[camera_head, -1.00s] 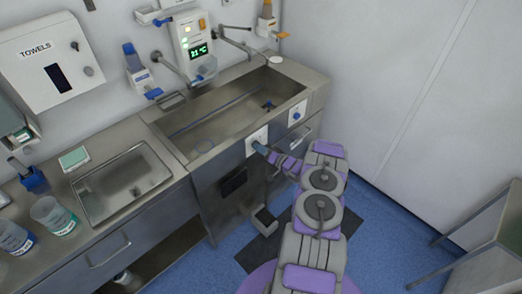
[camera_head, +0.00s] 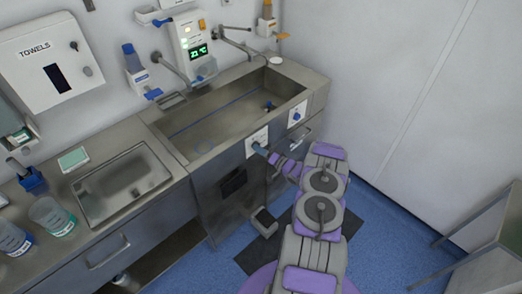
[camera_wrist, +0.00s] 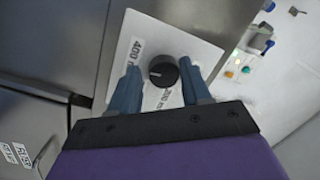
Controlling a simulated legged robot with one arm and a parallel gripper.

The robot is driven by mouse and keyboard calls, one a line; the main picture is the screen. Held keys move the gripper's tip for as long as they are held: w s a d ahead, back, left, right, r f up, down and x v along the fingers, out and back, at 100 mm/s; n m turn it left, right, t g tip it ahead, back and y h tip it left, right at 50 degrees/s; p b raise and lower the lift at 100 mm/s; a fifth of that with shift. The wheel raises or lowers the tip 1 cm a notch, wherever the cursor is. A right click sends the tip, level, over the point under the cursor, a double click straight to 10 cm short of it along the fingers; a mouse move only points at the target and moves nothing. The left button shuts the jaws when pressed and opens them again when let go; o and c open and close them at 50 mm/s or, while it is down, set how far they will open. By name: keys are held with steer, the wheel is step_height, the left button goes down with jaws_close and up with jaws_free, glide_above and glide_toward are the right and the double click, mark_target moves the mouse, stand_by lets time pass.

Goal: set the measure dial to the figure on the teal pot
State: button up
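The measure dial (camera_wrist: 163,71) is a round black knob on a white plate (camera_wrist: 190,42) in the wrist view. Printed labels beside it read about "400 m" at the left; the lower label is partly hidden by my gripper. My gripper (camera_wrist: 161,68) is open, its two blue-grey fingers on either side of the knob, with a visible gap at the left. In the head view my gripper (camera_head: 260,148) is at the white plate on the sink cabinet front, hiding the dial. The teal pot (camera_head: 50,215) stands on the counter at lower left; its figure is too small to read.
A pot with blue contents (camera_head: 14,240) stands beside the teal one. A second white plate with a blue knob (camera_head: 296,114) is right of the dial. A sink basin (camera_head: 225,118) lies above.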

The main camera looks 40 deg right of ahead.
steer(key=shift+o, duration=1.3)
steer(key=shift+w+d+r, duration=0.1)
steer(key=shift+r, duration=0.1)
steer(key=s+d+p, duration=0.2)
steer(key=s+d, duration=0.1)
steer(key=s, duration=1.4)
steer(key=shift+d+p, duration=0.2)
steer(key=shift+p, duration=0.1)
